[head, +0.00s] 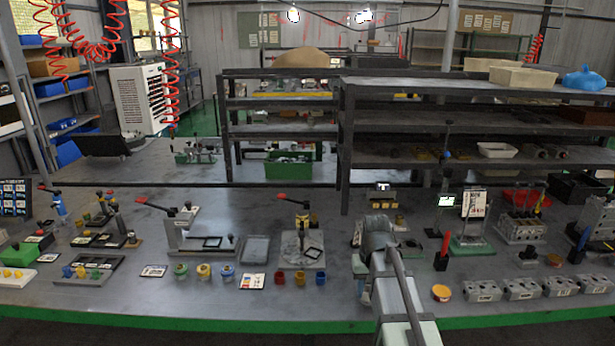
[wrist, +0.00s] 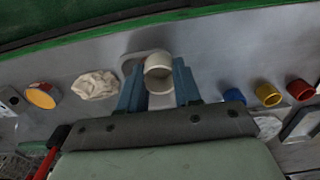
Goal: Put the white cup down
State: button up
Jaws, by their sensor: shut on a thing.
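The white cup (wrist: 158,62) is between the two blue fingers of my gripper (wrist: 158,76) in the wrist view. My gripper is shut on it, with one finger on each side. The cup's open rim faces the camera. A pale, rounded flat patch (wrist: 131,64) shows just behind the cup on the grey table; I cannot tell what it is, or whether the cup touches it. In the head view my gripper (head: 364,288) is low over the front of the table, and my arm hides the cup.
Red (head: 280,278), yellow (head: 300,278) and blue (head: 320,278) cups stand left of my gripper in the head view. An orange round container (head: 441,292) and grey valve blocks (head: 482,291) are to the right. A crumpled white thing (wrist: 96,85) lies close by. The green table edge (head: 200,322) is near.

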jog(key=shift+w+a+r, duration=0.15)
jog(key=shift+a, duration=0.25)
notch_tip(320, 180, up, 4)
jog(key=r, duration=0.1)
send_over(343, 267)
jog(key=s, duration=0.1)
jog(key=shift+w+a+f, duration=0.1)
jog(key=shift+w+f, duration=0.1)
jog(key=shift+f, duration=2.4)
jog(key=shift+w+f, duration=0.2)
jog(key=shift+f, duration=2.35)
jog(key=shift+f, duration=0.1)
jog(key=o, duration=1)
